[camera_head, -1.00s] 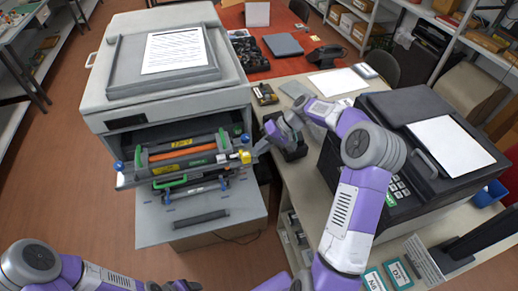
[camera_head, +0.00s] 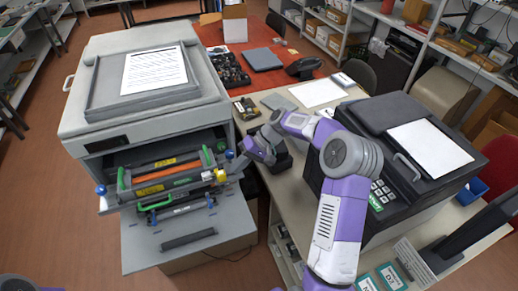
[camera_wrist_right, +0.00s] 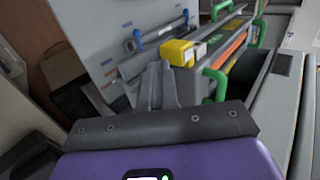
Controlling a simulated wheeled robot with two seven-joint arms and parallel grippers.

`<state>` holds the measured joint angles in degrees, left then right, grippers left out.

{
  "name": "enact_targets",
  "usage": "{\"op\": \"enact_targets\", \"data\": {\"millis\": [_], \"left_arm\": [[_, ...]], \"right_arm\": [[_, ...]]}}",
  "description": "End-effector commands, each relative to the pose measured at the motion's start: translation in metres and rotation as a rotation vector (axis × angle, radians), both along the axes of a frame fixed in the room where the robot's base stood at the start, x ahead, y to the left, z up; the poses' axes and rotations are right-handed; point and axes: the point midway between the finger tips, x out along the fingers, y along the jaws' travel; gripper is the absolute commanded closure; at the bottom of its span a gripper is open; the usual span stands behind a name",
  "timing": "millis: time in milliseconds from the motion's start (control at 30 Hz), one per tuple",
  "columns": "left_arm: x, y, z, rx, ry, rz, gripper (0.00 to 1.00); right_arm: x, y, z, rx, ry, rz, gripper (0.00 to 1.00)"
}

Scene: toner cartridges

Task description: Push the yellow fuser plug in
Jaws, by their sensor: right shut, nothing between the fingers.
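The yellow fuser plug (camera_head: 220,175) is at the right end of the fuser unit (camera_head: 165,172), in the open front of the big grey printer. It shows as a yellow block in the right wrist view (camera_wrist_right: 177,53). My right gripper (camera_head: 238,168) is just right of the plug, its fingers pointing at it. In the right wrist view the shut, empty fingers (camera_wrist_right: 158,82) end close below the plug; I cannot tell if they touch it. How deep the plug sits is not clear. My left gripper is out of view; only a bit of that arm shows at the lower left.
Green handles (camera_head: 121,179) and blue knobs (camera_head: 100,190) stick out around the fuser. The lowered printer door (camera_head: 190,240) lies below. A black office machine (camera_head: 390,150) stands on the bench at right, beside my right arm. A dark bin (camera_head: 278,160) is behind the gripper.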

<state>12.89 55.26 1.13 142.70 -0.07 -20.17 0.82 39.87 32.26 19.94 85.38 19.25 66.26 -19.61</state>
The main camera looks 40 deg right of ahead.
Motion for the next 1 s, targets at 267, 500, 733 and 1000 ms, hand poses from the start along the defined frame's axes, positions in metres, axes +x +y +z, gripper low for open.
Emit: {"op": "enact_targets", "data": {"millis": [267, 500, 733, 1000], "left_arm": [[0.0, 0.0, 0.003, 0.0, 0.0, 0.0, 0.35], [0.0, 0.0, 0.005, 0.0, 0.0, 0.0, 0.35], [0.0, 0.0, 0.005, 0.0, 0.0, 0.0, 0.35], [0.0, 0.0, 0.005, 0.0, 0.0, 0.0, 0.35]], "right_arm": [[-0.009, -0.053, 0.035, -0.005, -0.006, -0.003, 1.0], [-0.016, -0.08, 0.061, -0.004, -0.003, -0.002, 1.0], [-0.018, -0.088, 0.069, -0.002, -0.002, -0.001, 1.0], [-0.018, -0.088, 0.069, -0.002, -0.002, -0.001, 1.0]]}}
